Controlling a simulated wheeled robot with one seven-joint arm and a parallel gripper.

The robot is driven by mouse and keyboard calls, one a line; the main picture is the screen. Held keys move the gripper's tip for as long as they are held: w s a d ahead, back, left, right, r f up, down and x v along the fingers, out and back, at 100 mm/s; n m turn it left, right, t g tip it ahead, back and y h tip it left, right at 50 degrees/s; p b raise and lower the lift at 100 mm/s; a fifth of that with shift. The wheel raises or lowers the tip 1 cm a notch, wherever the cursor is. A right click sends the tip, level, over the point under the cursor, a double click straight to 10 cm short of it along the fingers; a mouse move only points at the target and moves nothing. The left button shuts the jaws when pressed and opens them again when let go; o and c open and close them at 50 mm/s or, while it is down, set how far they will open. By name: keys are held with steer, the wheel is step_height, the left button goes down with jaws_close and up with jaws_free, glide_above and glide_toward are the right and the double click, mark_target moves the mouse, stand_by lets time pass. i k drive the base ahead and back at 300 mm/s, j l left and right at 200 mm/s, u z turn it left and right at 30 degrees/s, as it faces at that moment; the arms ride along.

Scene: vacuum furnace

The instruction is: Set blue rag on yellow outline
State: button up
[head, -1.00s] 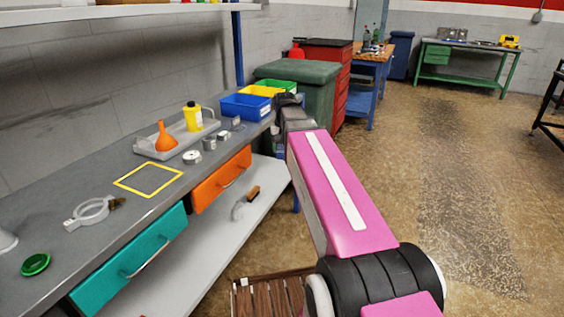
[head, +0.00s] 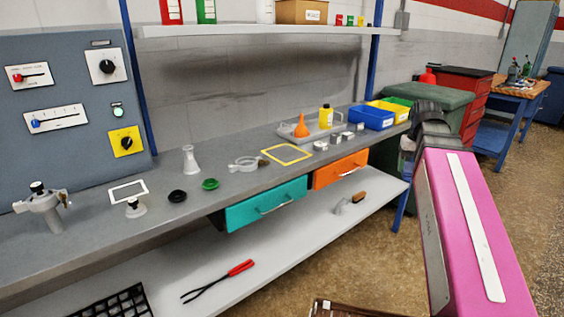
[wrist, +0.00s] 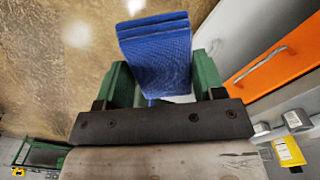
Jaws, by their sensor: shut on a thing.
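The blue rag (wrist: 156,55) is folded and sits between the green fingers of my gripper (wrist: 160,85) in the wrist view. My gripper is shut on it. In the head view my pink arm reaches away on the right, and the gripper and rag are hidden behind it. The yellow outline (head: 308,156) is a square on the grey bench top, in front of the orange funnel and above the gap between the two drawers. It is empty. My gripper is apart from it, off to the right.
Around the outline stand a glass clamp ring (head: 245,164), a grey tray (head: 318,131) with an orange funnel (head: 301,127) and yellow bottle (head: 326,116), and small metal parts (head: 336,141). Blue bin (head: 371,117) is farther right. An orange drawer (head: 340,170) and shelf (head: 245,45) border the bench.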

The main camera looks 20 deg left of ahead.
mark_target(287, 153)
steer(key=k+u, duration=0.1)
steer(key=u, duration=1.55)
steer(key=l+u, duration=0.1)
steer(key=u, duration=0.7)
steer(key=l+u, duration=0.1)
steer(key=u, duration=0.25)
steer(key=k+l, duration=0.15)
steer(key=l, duration=0.25)
steer(key=k+l, duration=0.15)
steer(key=l, duration=0.2)
steer(key=k+l+u, duration=0.1)
steer(key=l, duration=0.3)
steer(key=k+l, duration=0.15)
steer(key=l, duration=0.2)
steer(key=k+l+u, duration=0.1)
steer(key=l, duration=0.25)
steer(key=k, duration=0.1)
